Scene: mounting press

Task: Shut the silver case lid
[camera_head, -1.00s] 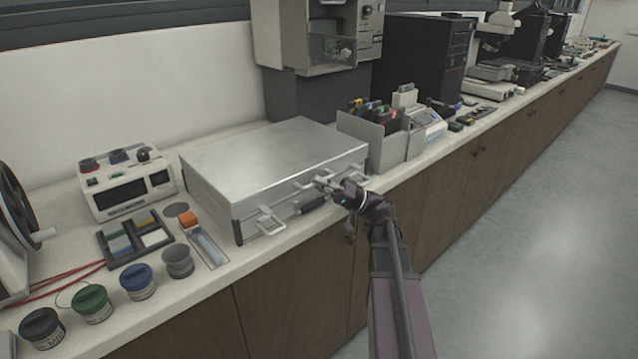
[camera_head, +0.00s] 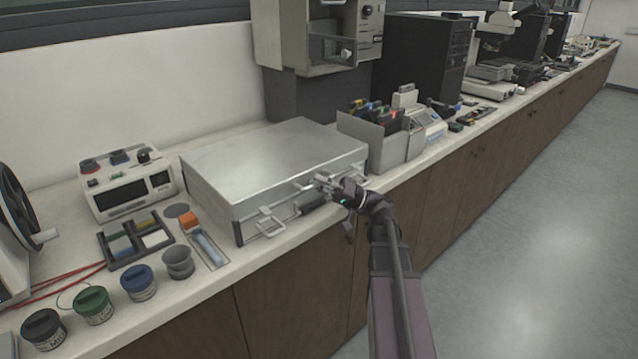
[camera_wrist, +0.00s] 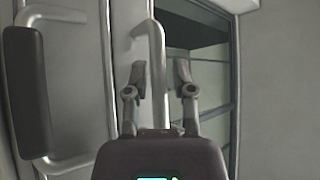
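The silver case (camera_head: 270,165) stands on the bench with its lid (camera_head: 275,150) lying down flat over the base; whether it is fully seated is too small to tell. Its front has a left latch (camera_head: 270,222), a dark carry handle (camera_head: 313,202) and a right latch, partly hidden by my gripper (camera_head: 326,182). In the wrist view, my gripper (camera_wrist: 160,76) is open, its two fingers apart at a pale latch bar (camera_wrist: 152,50). The dark handle also shows there (camera_wrist: 27,90).
A grey box of coloured items (camera_head: 375,145) stands right of the case. A small tray (camera_head: 135,240), a grey cup (camera_head: 178,262) and several lidded jars (camera_head: 138,282) stand to the left. A white device (camera_head: 125,185) is behind them. The floor (camera_head: 520,250) at right is clear.

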